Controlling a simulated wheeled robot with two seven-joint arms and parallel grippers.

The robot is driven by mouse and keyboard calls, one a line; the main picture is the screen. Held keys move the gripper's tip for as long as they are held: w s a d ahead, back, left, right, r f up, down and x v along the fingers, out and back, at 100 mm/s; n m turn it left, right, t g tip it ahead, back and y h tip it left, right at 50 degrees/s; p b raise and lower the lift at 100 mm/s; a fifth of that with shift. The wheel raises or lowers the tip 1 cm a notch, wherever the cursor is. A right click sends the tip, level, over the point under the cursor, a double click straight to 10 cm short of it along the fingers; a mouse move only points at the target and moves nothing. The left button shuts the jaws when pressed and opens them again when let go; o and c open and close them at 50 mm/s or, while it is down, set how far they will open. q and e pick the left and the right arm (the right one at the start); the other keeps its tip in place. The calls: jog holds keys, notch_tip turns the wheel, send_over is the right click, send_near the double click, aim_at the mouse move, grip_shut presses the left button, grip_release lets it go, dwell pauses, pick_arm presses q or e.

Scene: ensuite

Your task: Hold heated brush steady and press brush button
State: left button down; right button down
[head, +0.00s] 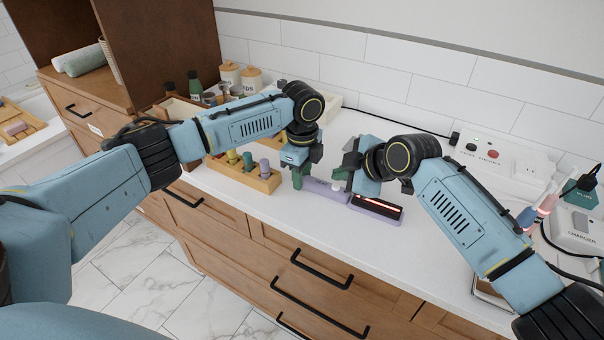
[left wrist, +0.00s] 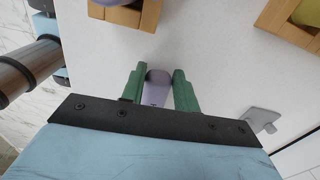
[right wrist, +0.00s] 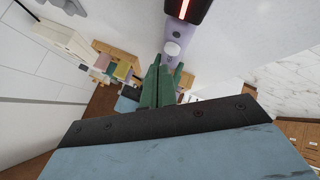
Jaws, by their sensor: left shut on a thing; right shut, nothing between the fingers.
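The heated brush lies on the white counter, with a lilac handle (head: 322,190) and a dark head (head: 377,206) that has a glowing red strip. My left gripper (head: 301,178) is shut on the handle's end; the left wrist view shows the lilac end (left wrist: 159,90) between its green fingers (left wrist: 159,80).
A wooden tray (head: 262,184) with several coloured rollers stands left of the brush. A white panel with knobs (head: 490,158) and a charger (head: 575,232) with cables are at the right. Jars (head: 230,76) stand at the back left. The counter's front edge is close to the brush.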

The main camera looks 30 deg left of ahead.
aim_at(340, 191)
jog(key=shift+r, duration=3)
pick_arm(q)
jog(key=c, duration=1)
grip_release()
jog(key=shift+o, duration=0.2)
